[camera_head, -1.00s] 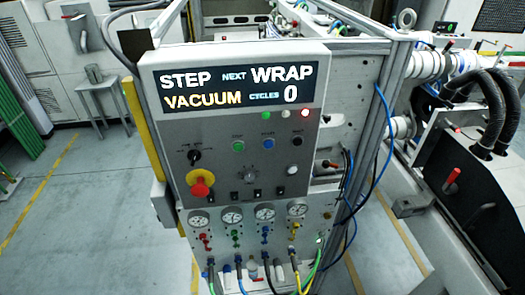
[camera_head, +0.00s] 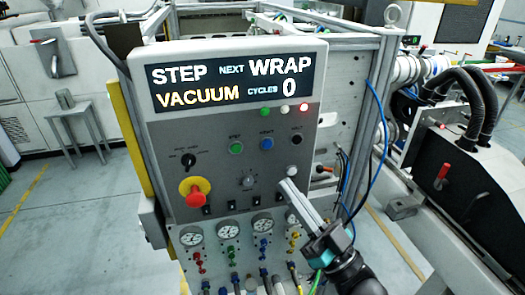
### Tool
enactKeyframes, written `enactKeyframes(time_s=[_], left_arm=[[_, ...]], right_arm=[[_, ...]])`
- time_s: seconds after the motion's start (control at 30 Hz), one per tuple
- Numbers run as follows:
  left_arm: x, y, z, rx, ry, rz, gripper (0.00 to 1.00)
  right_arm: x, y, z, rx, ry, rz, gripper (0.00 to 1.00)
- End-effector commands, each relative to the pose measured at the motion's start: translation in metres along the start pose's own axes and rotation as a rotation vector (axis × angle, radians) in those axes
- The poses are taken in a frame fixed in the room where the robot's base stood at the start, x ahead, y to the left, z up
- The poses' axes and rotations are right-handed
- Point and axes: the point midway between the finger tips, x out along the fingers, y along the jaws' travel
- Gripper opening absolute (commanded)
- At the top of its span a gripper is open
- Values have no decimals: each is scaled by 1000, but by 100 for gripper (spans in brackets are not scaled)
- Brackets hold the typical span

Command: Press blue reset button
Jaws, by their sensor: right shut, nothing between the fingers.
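The blue button (camera_head: 267,143) sits on the grey control panel (camera_head: 215,165), in the row under the display, between a green button (camera_head: 236,147) and a black button (camera_head: 297,138). My right gripper (camera_head: 287,184) comes in from the lower right, its fingers shut and empty. Its tips show over the lower right part of the panel, below and right of the blue button, apart from it in the picture. I cannot tell whether the tips touch the panel. The display (camera_head: 238,80) reads STEP VACUUM, NEXT WRAP, CYCLES 0. My left gripper is out of view.
A red emergency knob on a yellow base (camera_head: 194,193) stands out at the panel's lower left. Gauges (camera_head: 227,226) and hoses sit below. A red lamp (camera_head: 304,107) is lit. A blue cable (camera_head: 377,130) hangs at right.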

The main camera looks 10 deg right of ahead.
Motion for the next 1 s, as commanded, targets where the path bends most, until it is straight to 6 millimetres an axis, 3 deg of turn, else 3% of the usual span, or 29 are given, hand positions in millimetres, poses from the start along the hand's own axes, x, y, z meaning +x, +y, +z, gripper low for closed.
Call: enactKeyframes(time_s=[0.17, 0.5, 0.67, 1.0], left_arm=[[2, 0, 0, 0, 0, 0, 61], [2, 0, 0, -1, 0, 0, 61], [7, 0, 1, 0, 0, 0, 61], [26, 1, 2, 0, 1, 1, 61]], right_arm=[[4, -7, -14, 2, 44, -31, 0], [5, -6, -14, 3, 44, -30, 0], [11, -2, -8, 1, 44, -30, 0], [45, 21, 15, 2, 45, -30, 0]])
